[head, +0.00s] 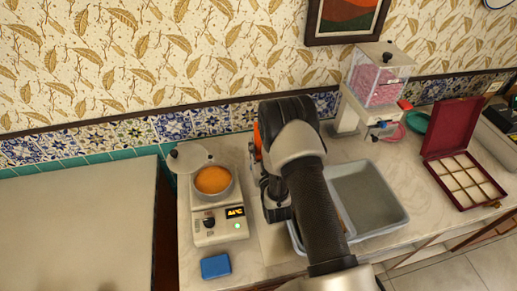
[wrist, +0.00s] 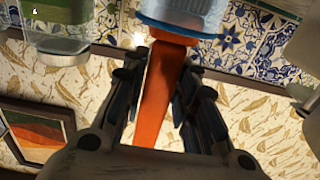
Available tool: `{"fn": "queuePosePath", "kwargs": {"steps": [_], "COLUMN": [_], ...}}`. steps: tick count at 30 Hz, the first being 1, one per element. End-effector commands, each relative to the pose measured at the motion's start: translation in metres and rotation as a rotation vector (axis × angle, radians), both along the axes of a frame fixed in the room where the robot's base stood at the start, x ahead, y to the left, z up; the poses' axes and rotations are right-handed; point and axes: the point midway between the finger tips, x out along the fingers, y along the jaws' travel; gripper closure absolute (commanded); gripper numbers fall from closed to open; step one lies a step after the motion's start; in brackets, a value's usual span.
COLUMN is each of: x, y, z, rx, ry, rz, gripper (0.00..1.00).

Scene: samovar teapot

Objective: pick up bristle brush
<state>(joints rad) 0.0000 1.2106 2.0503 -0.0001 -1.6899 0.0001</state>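The bristle brush (wrist: 160,95) shows in the wrist view as an orange handle between my fingers. Its blue-rimmed, pale head (wrist: 185,15) is at the top of that view, cut by the edge. My gripper (wrist: 168,75) has a dark finger close against each side of the handle and appears shut on it. In the head view my arm covers most of the gripper and brush. A sliver of orange shows left of the arm, but I cannot tell what it belongs to.
A grey tray (head: 366,193) lies right of my arm. A cooker with an orange-filled bowl (head: 213,181) stands left, with a blue block (head: 215,267) in front. A pink-filled dispenser (head: 378,82) and an open red box (head: 457,178) are further right. The tiled wall is behind.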

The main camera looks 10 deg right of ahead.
Motion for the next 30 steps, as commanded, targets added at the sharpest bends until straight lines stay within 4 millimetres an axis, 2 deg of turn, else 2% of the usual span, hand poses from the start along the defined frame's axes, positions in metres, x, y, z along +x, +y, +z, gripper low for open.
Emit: {"fn": "queuePosePath", "kwargs": {"steps": [1,10,20,26,30], "x": [0.000,0.000,0.000,0.001,0.001], "y": [0.000,0.000,0.000,0.000,0.000], "z": [0.000,0.000,0.004,0.024,0.049], "rx": [0.000,0.000,0.000,0.000,0.000], "ry": [0.000,0.000,-0.001,-0.004,-0.005], "rz": [0.000,0.000,0.000,0.000,0.000], "gripper": [0.79,0.99,1.00,1.00,1.00]}}
